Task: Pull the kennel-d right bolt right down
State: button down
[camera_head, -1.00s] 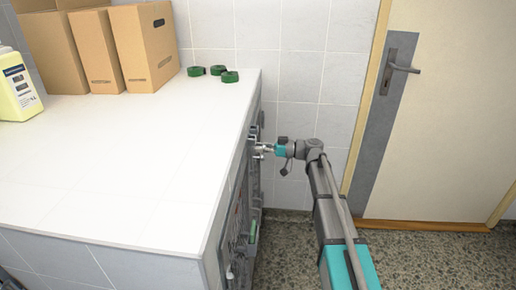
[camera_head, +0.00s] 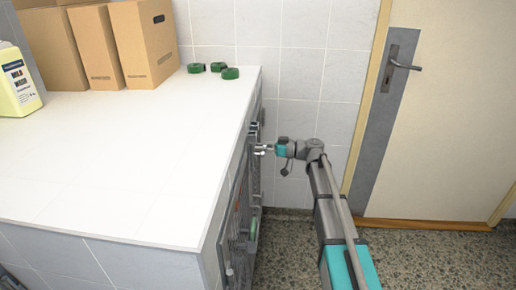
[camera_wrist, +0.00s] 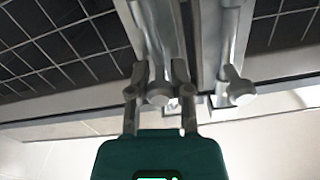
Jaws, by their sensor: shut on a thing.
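In the wrist view the grey fingers of my gripper (camera_wrist: 160,100) are closed around the round knob of a grey metal bolt (camera_wrist: 158,60). A second bolt with a similar knob (camera_wrist: 237,92) lies just to the right, apart from the fingers. Dark mesh door panels (camera_wrist: 55,45) show on both sides of the bolts. In the head view my gripper (camera_head: 262,149) meets the kennel front (camera_head: 240,205) near its far end, below the counter edge. The bolt is too small there to make out. No kennel label is readable, and the fingers hide part of the gripped knob.
The white counter (camera_head: 130,165) stands left of my arm. It bears cardboard boxes (camera_head: 145,45), a yellow bottle (camera_head: 18,85) and green rolls (camera_head: 230,73). A tiled wall (camera_head: 300,90) is behind, with a door (camera_head: 450,120) to the right. Speckled floor (camera_head: 430,255) is clear on the right.

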notch_tip(320, 180, down, 2)
jog(key=shift+b, duration=0.7)
jog(key=c, duration=0.7)
grip_release()
jog(key=shift+f, duration=0.1)
jog(key=shift+d, duration=0.1)
jog(key=shift+s+d, duration=0.2)
jog(key=shift+d, duration=5.65)
